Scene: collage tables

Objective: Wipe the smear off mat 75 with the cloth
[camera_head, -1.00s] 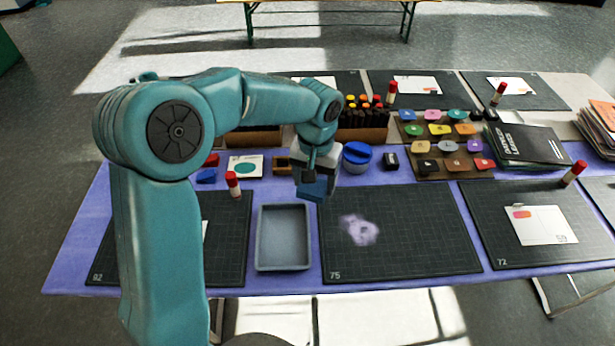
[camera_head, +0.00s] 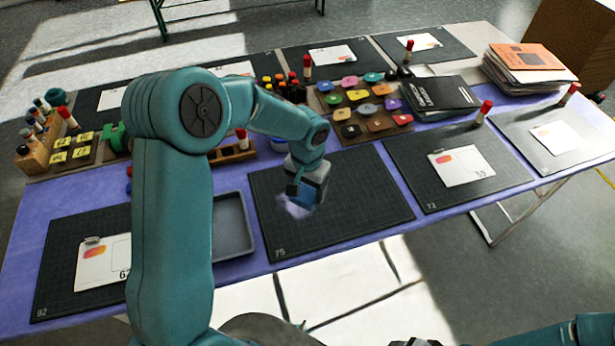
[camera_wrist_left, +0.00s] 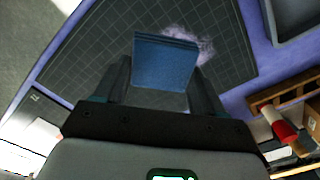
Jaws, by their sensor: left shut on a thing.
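Mat 75 (camera_head: 360,200) is a dark gridded mat at the front of the purple table. A pale purple smear (camera_head: 290,208) lies on its left part, partly covered by my gripper and the cloth in the head view. My left gripper (camera_head: 305,188) is shut on the folded blue cloth (camera_head: 308,201) over the smear. In the left wrist view the cloth (camera_wrist_left: 165,62) sits between the fingers, and the smear (camera_wrist_left: 203,45) shows beside and behind it. I cannot tell whether the cloth touches the mat. My right gripper is not in view.
A grey tray (camera_head: 232,222) stands just left of the mat, partly behind my left arm. Mat 72 (camera_head: 415,180) with a white card lies to the right. Behind are a board of coloured pieces (camera_head: 348,128) and a dark book (camera_head: 440,93). The mat's right part is clear.

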